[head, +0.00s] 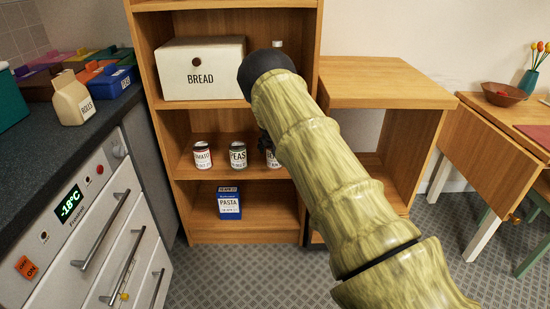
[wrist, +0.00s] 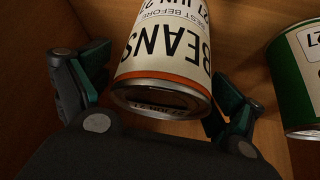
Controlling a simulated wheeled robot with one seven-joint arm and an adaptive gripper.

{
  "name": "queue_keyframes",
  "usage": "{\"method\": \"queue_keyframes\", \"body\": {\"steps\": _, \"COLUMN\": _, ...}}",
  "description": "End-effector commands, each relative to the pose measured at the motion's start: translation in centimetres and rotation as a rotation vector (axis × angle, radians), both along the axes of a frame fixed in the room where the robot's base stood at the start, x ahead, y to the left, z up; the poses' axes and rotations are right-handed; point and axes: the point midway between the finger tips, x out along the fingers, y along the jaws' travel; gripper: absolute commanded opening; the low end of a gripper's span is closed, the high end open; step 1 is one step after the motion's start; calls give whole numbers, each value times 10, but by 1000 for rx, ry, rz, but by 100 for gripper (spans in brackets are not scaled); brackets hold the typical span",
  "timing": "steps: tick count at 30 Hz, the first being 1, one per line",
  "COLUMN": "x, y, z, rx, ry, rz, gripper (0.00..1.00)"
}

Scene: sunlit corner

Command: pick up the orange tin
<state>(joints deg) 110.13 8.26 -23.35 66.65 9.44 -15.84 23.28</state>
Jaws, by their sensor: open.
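The orange tin is the one marked BEANS (wrist: 165,50), with a cream label and an orange band, upside down in the wrist view. My gripper (wrist: 160,92) is open, with one finger on each side of the tin. I cannot tell whether either finger touches it. In the head view the orange tin (head: 272,158) stands on the middle shelf, mostly hidden behind my arm. Only a small dark part of my gripper (head: 263,143) shows there.
A green PEAS tin (head: 238,155) stands just left of the orange tin; it also shows in the wrist view (wrist: 298,80). A TOMATO tin (head: 202,155) is further left. A BREAD box (head: 203,82) is above, and a blue PASTA box (head: 229,203) below. Shelf walls enclose the space.

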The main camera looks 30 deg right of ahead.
Motion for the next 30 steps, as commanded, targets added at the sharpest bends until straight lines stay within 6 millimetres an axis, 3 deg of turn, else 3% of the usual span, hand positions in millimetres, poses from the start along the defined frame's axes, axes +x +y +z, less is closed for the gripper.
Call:
{"method": "queue_keyframes", "body": {"steps": 12, "x": 4, "y": -4, "z": -9, "rx": 0, "ry": 0, "rz": 0, "gripper": 93}}
{"method": "queue_keyframes", "body": {"steps": 22, "x": 4, "y": -4, "z": -9, "rx": 0, "ry": 0, "rz": 0, "gripper": 33}}
{"method": "queue_keyframes", "body": {"steps": 30, "x": 5, "y": -4, "z": -7, "rx": -1, "ry": -1, "rz": 0, "gripper": 29}}
